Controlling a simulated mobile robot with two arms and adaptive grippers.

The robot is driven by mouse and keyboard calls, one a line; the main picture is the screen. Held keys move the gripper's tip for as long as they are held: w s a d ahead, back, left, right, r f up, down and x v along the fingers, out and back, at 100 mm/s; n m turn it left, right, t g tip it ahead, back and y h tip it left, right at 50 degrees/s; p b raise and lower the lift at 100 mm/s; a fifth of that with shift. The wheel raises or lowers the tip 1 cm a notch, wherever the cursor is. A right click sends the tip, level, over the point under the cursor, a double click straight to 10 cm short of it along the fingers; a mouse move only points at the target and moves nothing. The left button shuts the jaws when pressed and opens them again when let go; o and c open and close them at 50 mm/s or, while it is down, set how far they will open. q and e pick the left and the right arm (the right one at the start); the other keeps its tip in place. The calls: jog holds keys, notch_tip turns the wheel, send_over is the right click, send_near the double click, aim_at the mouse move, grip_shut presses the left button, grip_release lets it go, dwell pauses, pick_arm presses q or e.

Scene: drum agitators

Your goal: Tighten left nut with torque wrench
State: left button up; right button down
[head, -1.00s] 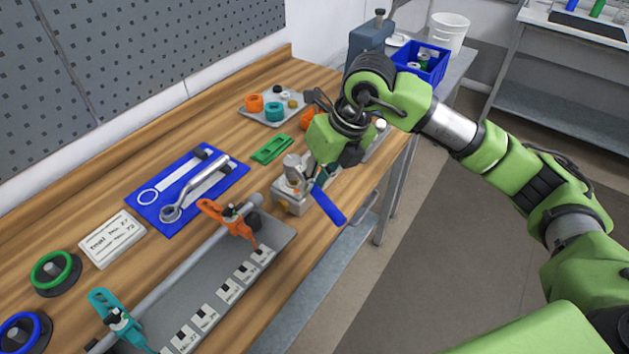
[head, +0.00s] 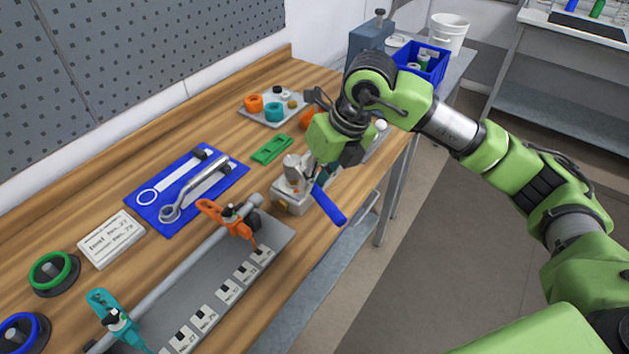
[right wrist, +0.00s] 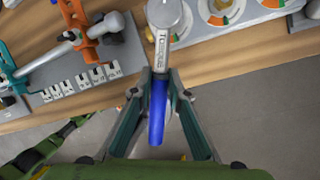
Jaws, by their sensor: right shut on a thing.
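My right gripper (head: 324,172) is at the front edge of the bench, shut on a blue-handled tool (head: 328,204) that looks like the torque wrench. In the right wrist view the fingers (right wrist: 159,82) close around the tool where its labelled metal body (right wrist: 161,48) meets the blue handle. The tool's silver round head (head: 292,163) is over a small grey block (head: 292,198); I cannot tell whether they touch. A shaft (head: 180,272) with an orange agitator (head: 226,217) and a teal agitator (head: 108,305) lies to the left. I cannot make out the left nut. My left gripper is not in view.
A chrome ring wrench (head: 196,188) lies on a blue mat (head: 222,188) beside an empty white outline. A label card (head: 111,238), a green piece (head: 271,149) and a tray of coloured rings (head: 292,116) are on the bench. A blue crate (head: 432,68) stands at the back.

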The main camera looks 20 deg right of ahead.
jog(key=shift+f+b, duration=1.1)
jog(key=shift+f, duration=0.05)
dwell(0.6)
dwell(0.4)
